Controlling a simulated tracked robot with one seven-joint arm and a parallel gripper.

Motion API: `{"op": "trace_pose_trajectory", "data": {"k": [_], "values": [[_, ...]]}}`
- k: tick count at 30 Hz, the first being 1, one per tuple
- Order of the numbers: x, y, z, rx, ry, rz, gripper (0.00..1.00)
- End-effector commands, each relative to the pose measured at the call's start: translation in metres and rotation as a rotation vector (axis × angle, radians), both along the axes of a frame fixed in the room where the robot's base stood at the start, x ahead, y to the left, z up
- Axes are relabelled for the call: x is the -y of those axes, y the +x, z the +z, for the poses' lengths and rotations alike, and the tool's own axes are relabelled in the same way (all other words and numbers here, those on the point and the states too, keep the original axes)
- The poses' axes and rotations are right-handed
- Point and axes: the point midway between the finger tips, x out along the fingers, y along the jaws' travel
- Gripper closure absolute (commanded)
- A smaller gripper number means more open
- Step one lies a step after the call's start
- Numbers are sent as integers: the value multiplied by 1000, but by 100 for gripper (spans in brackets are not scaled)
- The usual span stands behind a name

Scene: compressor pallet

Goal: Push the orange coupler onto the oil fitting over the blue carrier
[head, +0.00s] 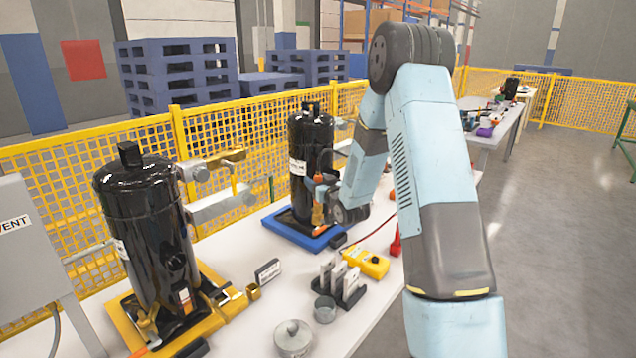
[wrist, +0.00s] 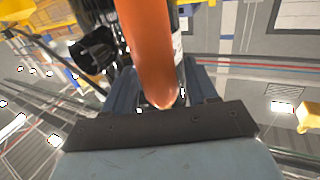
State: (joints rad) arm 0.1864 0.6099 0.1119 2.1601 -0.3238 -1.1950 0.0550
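The blue carrier (head: 328,238) lies on the white table with a tall black compressor (head: 309,150) upright on it. My gripper (head: 324,198) is at the right front side of this compressor, low above the carrier. The orange coupler (head: 318,214) shows at my fingers. In the wrist view the orange coupler (wrist: 148,45) runs between the two fingers of my gripper (wrist: 163,92), which lie close on both sides of it. The oil fitting is hidden behind the coupler and gripper, so I cannot tell whether they touch.
A second black compressor (head: 150,230) stands on a yellow carrier (head: 225,300) at the left. A yellow box (head: 366,263), a rack of grey plates (head: 340,285) and round metal tins (head: 293,338) are on the front table. A yellow mesh fence (head: 240,130) runs behind.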

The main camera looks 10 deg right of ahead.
Motion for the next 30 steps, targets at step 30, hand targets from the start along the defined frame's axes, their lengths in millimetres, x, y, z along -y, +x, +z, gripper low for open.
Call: {"op": "trace_pose_trajectory", "data": {"k": [30], "values": [[21, -99, -2, -3, 0, -1, 30]]}}
